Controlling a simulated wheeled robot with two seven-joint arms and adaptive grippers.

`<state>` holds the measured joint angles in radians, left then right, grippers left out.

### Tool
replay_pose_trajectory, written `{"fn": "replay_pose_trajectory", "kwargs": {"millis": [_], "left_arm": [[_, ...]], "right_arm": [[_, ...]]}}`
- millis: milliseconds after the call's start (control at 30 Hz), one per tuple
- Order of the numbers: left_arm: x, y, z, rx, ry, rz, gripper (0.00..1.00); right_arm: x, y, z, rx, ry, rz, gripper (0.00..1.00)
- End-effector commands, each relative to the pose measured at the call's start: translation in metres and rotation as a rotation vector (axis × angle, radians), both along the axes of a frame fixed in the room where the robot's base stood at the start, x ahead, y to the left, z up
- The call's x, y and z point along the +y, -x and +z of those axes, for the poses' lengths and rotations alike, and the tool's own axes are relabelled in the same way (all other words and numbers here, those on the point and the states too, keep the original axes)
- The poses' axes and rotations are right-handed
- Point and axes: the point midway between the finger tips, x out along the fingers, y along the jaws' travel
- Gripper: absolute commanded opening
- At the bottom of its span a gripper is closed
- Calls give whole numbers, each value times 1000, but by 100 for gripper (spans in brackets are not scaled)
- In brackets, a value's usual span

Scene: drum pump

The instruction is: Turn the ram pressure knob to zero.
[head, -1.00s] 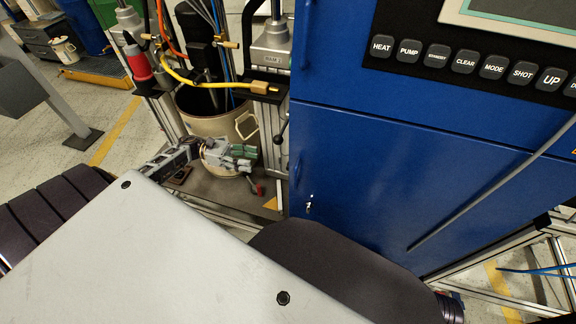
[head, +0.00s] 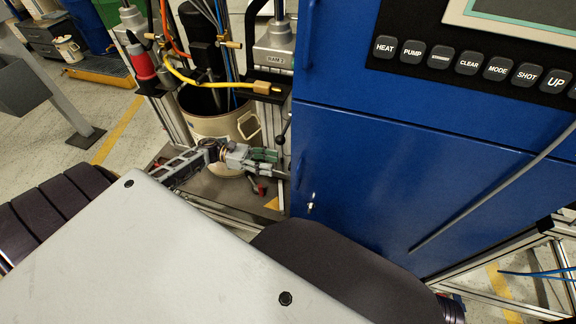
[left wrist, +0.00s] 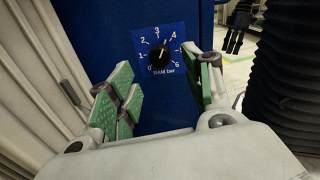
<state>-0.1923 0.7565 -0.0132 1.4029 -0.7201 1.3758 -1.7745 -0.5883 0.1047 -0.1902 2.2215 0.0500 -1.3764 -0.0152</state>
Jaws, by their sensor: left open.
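The ram pressure knob (left wrist: 158,56) is a small black knob on a blue dial plate (left wrist: 147,40) marked 0 to 6 and "RAM bar". Its white pointer looks aimed up, between 3 and 4. In the left wrist view, my left gripper (left wrist: 165,85) is open. Its green-padded fingers stand to either side of the dial, and the knob shows beyond them, with no visible contact. In the head view, my left gripper (head: 270,162) is low in front of the drum, close to the blue cabinet's left edge. The knob is hidden in the head view.
The blue cabinet (head: 370,170) with its button panel (head: 470,62) fills the right. A beige drum (head: 215,125) stands behind my gripper, under the ram posts and hoses. A red-handled valve (head: 260,188) sits low beside it. Open floor shows at left.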

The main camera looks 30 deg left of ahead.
Motion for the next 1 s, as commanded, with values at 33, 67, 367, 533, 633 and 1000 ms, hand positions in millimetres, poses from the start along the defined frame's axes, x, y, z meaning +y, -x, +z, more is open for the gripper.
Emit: {"fn": "replay_pose_trajectory", "kwargs": {"millis": [33, 67, 367, 533, 633, 1000], "left_arm": [[-8, -2, 1, -2, 2, -3, 50], [-11, -3, 1, -2, 3, -2, 50], [-47, -15, 0, -2, 2, -1, 50], [-61, -20, 0, -2, 3, -1, 50], [-64, -21, 0, -2, 2, 0, 50], [-66, -22, 0, 0, 1, 0, 47]], "right_arm": [[0, 0, 0, 0, 0, 0, 40], [0, 0, 0, 0, 0, 0, 40], [0, -1, 2, -4, -2, 0, 40], [0, 0, 3, -4, -3, 0, 40], [1, 0, 4, -5, -3, 0, 40], [1, -1, 5, -8, -4, 1, 40]]}}
